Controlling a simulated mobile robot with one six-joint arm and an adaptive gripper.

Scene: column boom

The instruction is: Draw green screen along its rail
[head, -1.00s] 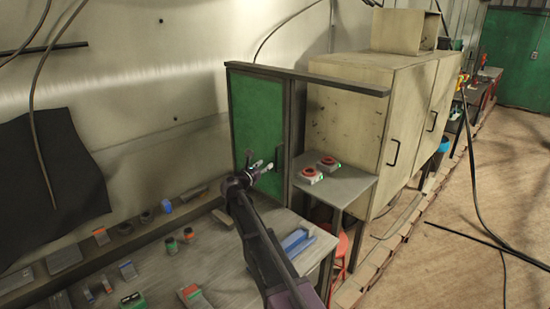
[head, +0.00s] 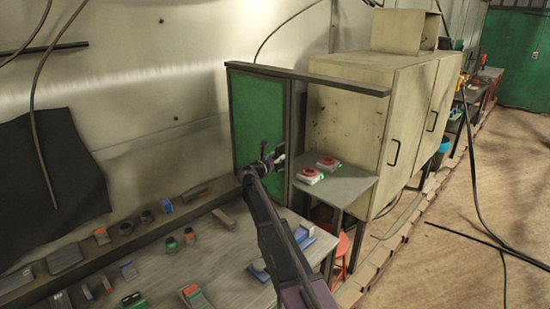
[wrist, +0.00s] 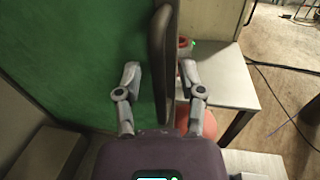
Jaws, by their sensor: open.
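The green screen (head: 250,108) is a framed green panel, upright under a dark rail (head: 310,78), left of the beige cabinet. In the wrist view the green screen (wrist: 65,55) fills the left side. A dark upright handle (wrist: 160,50) shows at its right edge. My gripper (head: 275,155) is in front of the screen's right part and hides some of it. In the wrist view my gripper (wrist: 160,70) is open, one finger on each side of the handle's line. No contact is visible; how deep the handle sits between the fingers is unclear.
A small grey side table (head: 345,183) with red round-topped devices (head: 328,163) stands right of the screen. The beige cabinet (head: 345,115) is behind it. The workbench (head: 220,245) at left holds several small items. A red stool (head: 341,245) is below.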

